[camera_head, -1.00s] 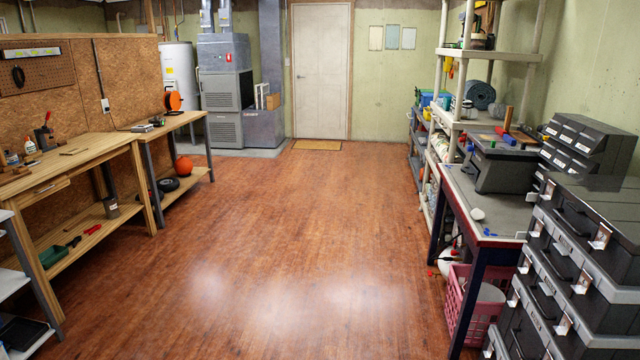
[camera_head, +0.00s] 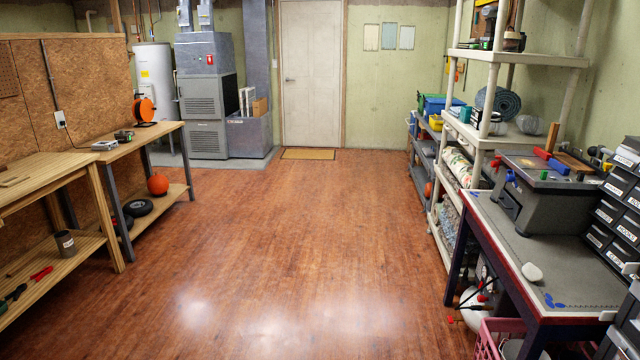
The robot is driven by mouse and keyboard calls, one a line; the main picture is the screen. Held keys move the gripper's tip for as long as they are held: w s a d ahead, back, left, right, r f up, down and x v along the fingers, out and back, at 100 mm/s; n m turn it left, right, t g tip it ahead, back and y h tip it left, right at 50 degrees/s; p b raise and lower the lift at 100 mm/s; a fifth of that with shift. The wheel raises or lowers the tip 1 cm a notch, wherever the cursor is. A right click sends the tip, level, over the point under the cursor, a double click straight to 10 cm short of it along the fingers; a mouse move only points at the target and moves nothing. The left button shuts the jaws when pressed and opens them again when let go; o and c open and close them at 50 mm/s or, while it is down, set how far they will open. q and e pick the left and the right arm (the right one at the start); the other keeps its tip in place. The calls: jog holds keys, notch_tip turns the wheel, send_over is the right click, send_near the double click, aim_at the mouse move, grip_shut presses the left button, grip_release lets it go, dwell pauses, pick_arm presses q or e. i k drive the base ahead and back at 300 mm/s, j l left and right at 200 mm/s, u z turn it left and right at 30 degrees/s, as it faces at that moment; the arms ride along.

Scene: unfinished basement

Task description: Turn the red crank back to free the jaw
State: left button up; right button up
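I cannot make out a crank or a jaw for certain. A small red piece (camera_head: 543,155) lies on top of the grey tool case (camera_head: 555,205) on the right-hand workbench, with a blue piece (camera_head: 559,167) touching or close to its right end. They are too small to tell whether they belong to a clamp or vise. Neither of my grippers shows in the head view.
The wooden floor (camera_head: 290,230) is clear up to the white door (camera_head: 311,75). Wooden benches (camera_head: 60,170) line the left wall. The grey-topped workbench (camera_head: 530,250) and cream shelving (camera_head: 465,140) stand right. A pink basket (camera_head: 487,345) is at the lower right.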

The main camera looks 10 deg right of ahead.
aim_at(496, 165)
jog(key=i, duration=1.45)
jog(key=i+z, duration=0.15)
jog(key=i, duration=0.3)
jog(key=i+j+z, duration=0.15)
jog(key=i, duration=0.25)
jog(key=i+j+z, duration=0.1)
jog(key=i, duration=0.35)
jog(key=i+j+z, duration=0.25)
jog(key=i+z, duration=0.2)
jog(key=i+j+z, duration=0.4)
jog(key=i+j, duration=0.05)
jog(key=i, duration=0.05)
